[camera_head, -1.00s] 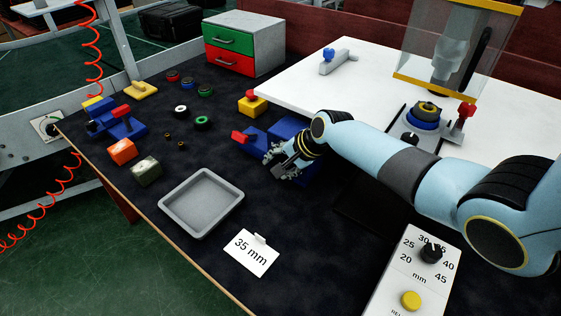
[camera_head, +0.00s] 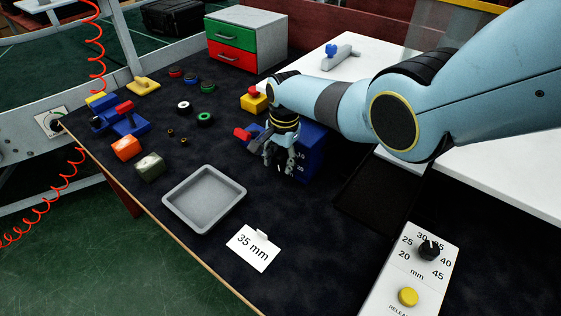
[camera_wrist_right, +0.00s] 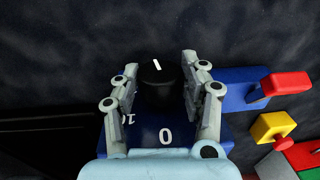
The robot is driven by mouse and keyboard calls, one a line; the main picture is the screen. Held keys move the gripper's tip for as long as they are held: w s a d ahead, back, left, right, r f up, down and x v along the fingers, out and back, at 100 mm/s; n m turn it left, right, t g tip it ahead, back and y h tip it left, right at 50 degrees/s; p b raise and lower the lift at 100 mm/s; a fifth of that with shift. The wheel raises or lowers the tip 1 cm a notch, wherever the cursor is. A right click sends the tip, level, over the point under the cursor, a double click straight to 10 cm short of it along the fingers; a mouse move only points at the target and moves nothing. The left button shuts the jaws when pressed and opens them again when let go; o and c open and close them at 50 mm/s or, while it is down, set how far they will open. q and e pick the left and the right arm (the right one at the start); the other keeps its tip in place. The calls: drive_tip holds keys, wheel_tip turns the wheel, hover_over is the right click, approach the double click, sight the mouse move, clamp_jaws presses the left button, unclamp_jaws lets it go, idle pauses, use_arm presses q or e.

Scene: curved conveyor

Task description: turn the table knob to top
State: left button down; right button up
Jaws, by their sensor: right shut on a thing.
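A blue box (camera_head: 312,150) with white scale numbers stands on the dark table mat. In the right wrist view the box (camera_wrist_right: 150,145) carries a black round knob (camera_wrist_right: 160,88). The knob's white pointer line tilts slightly left of the picture's top; a 0 and a partly covered 10 show on the near side. My right gripper (camera_head: 279,165) points down at the box. In the wrist view its fingers (camera_wrist_right: 160,85) stand on both sides of the knob, shut on it. My left gripper is not in view.
A red-and-blue clamp part (camera_head: 245,133) and a yellow block with a red button (camera_head: 253,99) sit close beside the gripper. A grey tray (camera_head: 204,197), a 35 mm card (camera_head: 253,248) and a white dial panel (camera_head: 412,275) lie nearer. A drawer cabinet (camera_head: 246,41) stands behind.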

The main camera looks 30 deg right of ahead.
sight(283, 159)
idle(0.4)
drive_tip(key=o, duration=1.2)
wheel_tip(283, 159, up, 12)
drive_tip(key=shift+s+d, duration=0.2)
drive_tip(key=shift+s, duration=0.2)
